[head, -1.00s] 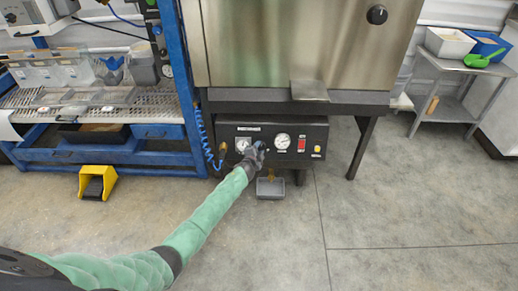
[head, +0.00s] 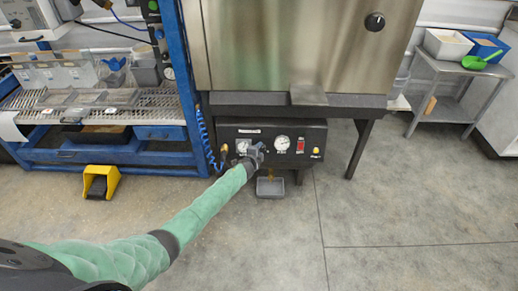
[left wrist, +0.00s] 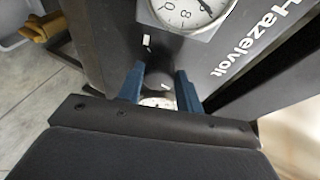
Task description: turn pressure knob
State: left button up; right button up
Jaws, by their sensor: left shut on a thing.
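The dark control panel (head: 268,127) sits low under the steel hopper (head: 290,45). My left gripper (head: 257,153) is at the panel between two round white gauges, the left gauge (head: 243,146) and the right gauge (head: 282,142). In the left wrist view my left gripper (left wrist: 160,85) has its blue fingers on either side of a dark knob (left wrist: 160,84) and is shut on it. The knob is mostly hidden by the fingers and wrist. A gauge (left wrist: 188,8) shows at the top of that view. My right gripper is not in view.
A red switch (head: 300,145) and a yellow button (head: 316,151) are right of the gripper. The floor at right is clear.

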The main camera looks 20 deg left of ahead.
pick_arm(q)
jog(key=shift+d+m+p, duration=0.1)
jog(key=shift+m+p, duration=0.2)
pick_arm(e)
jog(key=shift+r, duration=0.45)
pick_arm(q)
jog(key=o, duration=1)
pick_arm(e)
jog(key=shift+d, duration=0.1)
pick_arm(q)
jog(key=p+v, duration=0.2)
jog(key=v, duration=0.6)
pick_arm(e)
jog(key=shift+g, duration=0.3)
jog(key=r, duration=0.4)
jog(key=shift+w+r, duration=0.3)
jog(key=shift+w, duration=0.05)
